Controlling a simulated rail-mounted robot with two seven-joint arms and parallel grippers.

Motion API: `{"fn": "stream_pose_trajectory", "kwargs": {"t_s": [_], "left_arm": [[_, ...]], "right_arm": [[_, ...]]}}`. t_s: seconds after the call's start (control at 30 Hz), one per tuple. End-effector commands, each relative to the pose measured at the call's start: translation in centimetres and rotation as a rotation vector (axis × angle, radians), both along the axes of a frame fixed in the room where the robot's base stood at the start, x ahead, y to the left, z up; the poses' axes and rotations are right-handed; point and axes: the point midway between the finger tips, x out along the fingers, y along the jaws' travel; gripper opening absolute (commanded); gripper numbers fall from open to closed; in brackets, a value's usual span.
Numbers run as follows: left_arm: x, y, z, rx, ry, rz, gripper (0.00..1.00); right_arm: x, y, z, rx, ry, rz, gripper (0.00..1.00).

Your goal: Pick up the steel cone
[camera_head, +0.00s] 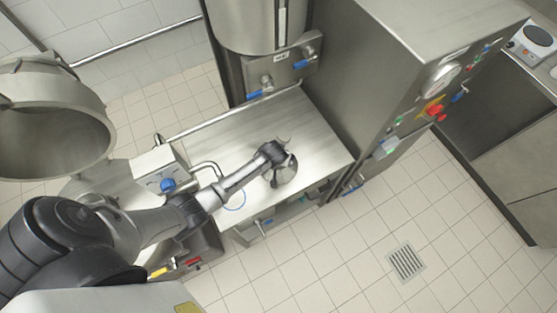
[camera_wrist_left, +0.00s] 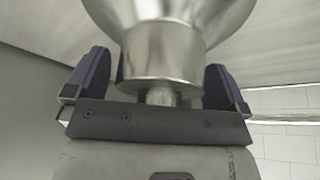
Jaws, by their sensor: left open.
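The steel cone (camera_head: 286,174) is on or just above the steel worktop in the head view, partly covered by my left gripper (camera_head: 277,155). In the left wrist view the cone (camera_wrist_left: 165,48) fills the upper middle, with its narrow collar toward the gripper and its wide part flaring away. The open fingers of my left gripper (camera_wrist_left: 158,84) stand on either side of the collar, with gaps showing at both sides. My right gripper is not in view.
The steel worktop (camera_head: 312,138) has free room around the cone. A tall steel cabinet (camera_head: 365,70) with buttons stands at its right, and a cylindrical vessel (camera_head: 255,25) stands behind. A bent pipe (camera_head: 206,166) is close to my left arm. A large steel bowl (camera_head: 50,125) is at the left.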

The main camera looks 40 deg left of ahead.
Motion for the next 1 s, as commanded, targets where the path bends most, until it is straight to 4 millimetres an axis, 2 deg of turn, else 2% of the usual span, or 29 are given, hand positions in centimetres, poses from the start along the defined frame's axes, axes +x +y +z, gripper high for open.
{"fn": "stream_pose_trajectory", "kwargs": {"t_s": [0.23,1.0], "left_arm": [[0.03,-0.02,-0.05,-0.001,0.0,0.0,1.0],[-0.07,-0.01,-0.17,-0.001,0.002,0.001,0.27]], "right_arm": [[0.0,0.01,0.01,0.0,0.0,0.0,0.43],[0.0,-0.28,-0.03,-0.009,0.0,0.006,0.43]]}}
